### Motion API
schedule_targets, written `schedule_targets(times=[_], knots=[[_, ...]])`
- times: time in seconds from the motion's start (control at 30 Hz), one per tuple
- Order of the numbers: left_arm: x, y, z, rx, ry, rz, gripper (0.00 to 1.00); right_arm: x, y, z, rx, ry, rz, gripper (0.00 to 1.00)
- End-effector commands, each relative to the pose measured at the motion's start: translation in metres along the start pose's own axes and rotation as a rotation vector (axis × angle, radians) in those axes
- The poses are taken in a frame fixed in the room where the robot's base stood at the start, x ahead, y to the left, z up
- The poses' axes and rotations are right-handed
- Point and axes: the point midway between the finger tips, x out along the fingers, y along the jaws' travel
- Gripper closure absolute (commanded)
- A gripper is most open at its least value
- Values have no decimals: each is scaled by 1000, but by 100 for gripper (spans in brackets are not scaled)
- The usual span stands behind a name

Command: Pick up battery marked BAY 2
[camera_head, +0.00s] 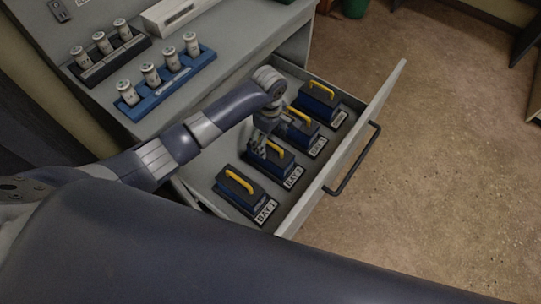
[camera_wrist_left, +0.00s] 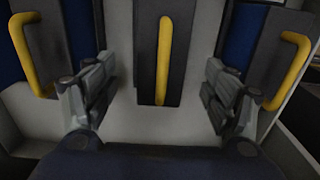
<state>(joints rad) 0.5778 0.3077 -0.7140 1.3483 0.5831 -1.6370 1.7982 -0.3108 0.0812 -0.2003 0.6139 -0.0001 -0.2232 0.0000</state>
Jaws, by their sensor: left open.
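The BAY 2 battery (camera_head: 283,168) is a dark blue and black block with a yellow handle, standing in the open drawer between BAY 1 and BAY 3. My left gripper (camera_head: 263,148) is over it, close to the handle, partly hiding its far side. In the left wrist view the gripper (camera_wrist_left: 158,88) is open, its fingers on either side of a battery (camera_wrist_left: 148,80) with a yellow handle (camera_wrist_left: 165,60). The fingers look apart from the handle. No label shows in that view. My right gripper is not in view.
The BAY 1 battery (camera_head: 238,192) stands nearer and the BAY 3 battery (camera_head: 304,132) farther; another battery (camera_head: 318,100) is at the back. The drawer front (camera_head: 350,140) has a dark handle (camera_head: 352,160). Racks of white canisters (camera_head: 165,82) stand on the console. The floor at right is clear.

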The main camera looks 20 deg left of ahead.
Motion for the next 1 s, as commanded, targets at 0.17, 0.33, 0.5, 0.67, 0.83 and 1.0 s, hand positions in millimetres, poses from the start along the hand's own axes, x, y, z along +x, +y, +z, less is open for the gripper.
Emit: schedule_targets(times=[0.17,0.33,0.5,0.67,0.83,1.0], knots=[[18,-2,3,1,0,-2,22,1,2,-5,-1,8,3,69],[44,-3,5,1,1,0,22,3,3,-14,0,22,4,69],[54,-2,5,2,1,2,22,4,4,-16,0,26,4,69],[54,-2,5,2,0,2,22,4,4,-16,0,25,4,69],[54,-2,5,2,0,2,54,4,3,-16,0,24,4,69],[54,-2,5,2,0,2,93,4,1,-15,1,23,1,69]])
